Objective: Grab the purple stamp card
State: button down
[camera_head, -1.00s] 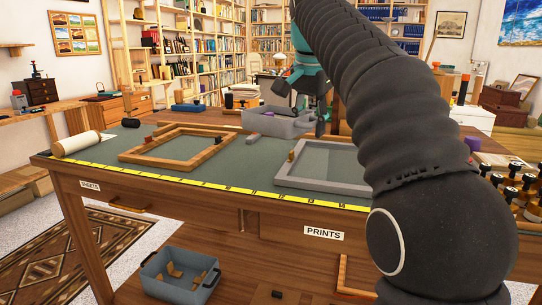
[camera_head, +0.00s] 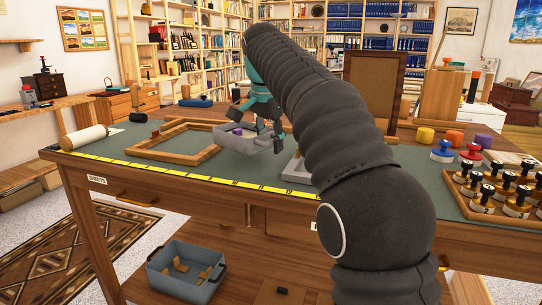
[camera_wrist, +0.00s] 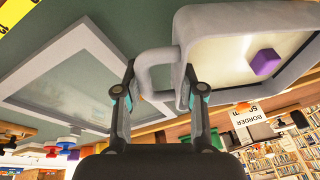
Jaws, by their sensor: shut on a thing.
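My gripper (camera_head: 274,138) (camera_wrist: 160,80) is shut on the handle of a grey tray (camera_head: 256,146), which shows large at the upper right of the wrist view (camera_wrist: 183,22). The loop handle (camera_wrist: 152,62) passes between my fingers. A small purple block (camera_wrist: 265,62) lies inside the tray; it shows as a purple spot in the head view (camera_head: 238,131). A purple cylinder (camera_head: 484,141) stands apart on the right of the table. I cannot make out a flat purple card.
A wooden frame (camera_head: 150,155) lies left of the tray. A grey frame (camera_wrist: 95,105) lies beside it, largely behind my arm in the head view. A blue-grey bin (camera_head: 185,275) stands below.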

aim_at(271, 167)
jog(key=shift+f+b, duration=0.65)
jog(key=shift+f, duration=1.3)
jog(key=c, duration=0.7)
grip_release()
jog(key=shift+f, duration=0.15)
jog(key=p+v, duration=0.1)
jog(key=v, duration=1)
jog(key=shift+r+p, duration=0.3)
jog(key=shift+p, duration=0.1)
jog(key=shift+s+r, duration=0.15)
jog(key=shift+r, duration=0.2)
jog(key=shift+d, duration=0.1)
